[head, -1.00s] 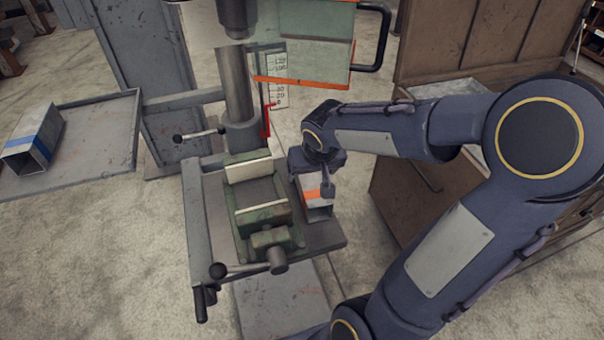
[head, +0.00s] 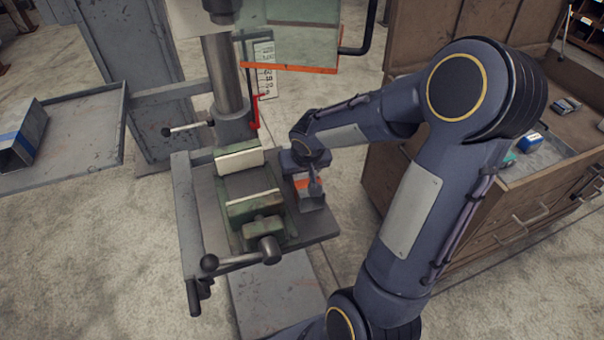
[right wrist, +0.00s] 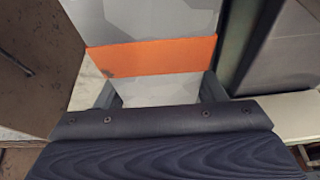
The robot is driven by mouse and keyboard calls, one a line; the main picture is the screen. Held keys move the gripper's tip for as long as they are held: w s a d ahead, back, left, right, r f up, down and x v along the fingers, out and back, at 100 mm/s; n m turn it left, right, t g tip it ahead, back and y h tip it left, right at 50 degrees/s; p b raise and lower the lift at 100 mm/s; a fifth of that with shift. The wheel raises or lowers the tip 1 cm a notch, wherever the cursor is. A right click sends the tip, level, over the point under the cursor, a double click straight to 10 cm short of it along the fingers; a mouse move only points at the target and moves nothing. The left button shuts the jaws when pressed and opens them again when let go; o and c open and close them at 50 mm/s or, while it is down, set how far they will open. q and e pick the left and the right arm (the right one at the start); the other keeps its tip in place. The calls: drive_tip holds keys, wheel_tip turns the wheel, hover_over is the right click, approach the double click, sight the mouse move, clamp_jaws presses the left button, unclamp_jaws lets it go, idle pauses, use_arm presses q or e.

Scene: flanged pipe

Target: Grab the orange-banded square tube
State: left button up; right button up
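The orange-banded square tube (head: 310,202) is a grey hollow tube on the drill press table, just right of the green vise. In the head view my right gripper (head: 315,187) is over it and hides part of its top and band. In the right wrist view the orange band (right wrist: 150,57) runs across the tube's pale grey face. The right gripper's fingers (right wrist: 160,92) stand on either side of the tube, close to its sides. I cannot tell whether they press on it. My left gripper is not in view.
The green vise (head: 252,204) with its handle stands left of the tube. A blue-banded tube (head: 22,135) lies on a grey tray (head: 85,140) at left. A brown cabinet (head: 440,205) stands at right.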

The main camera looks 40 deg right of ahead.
drive_tip(key=c, duration=1)
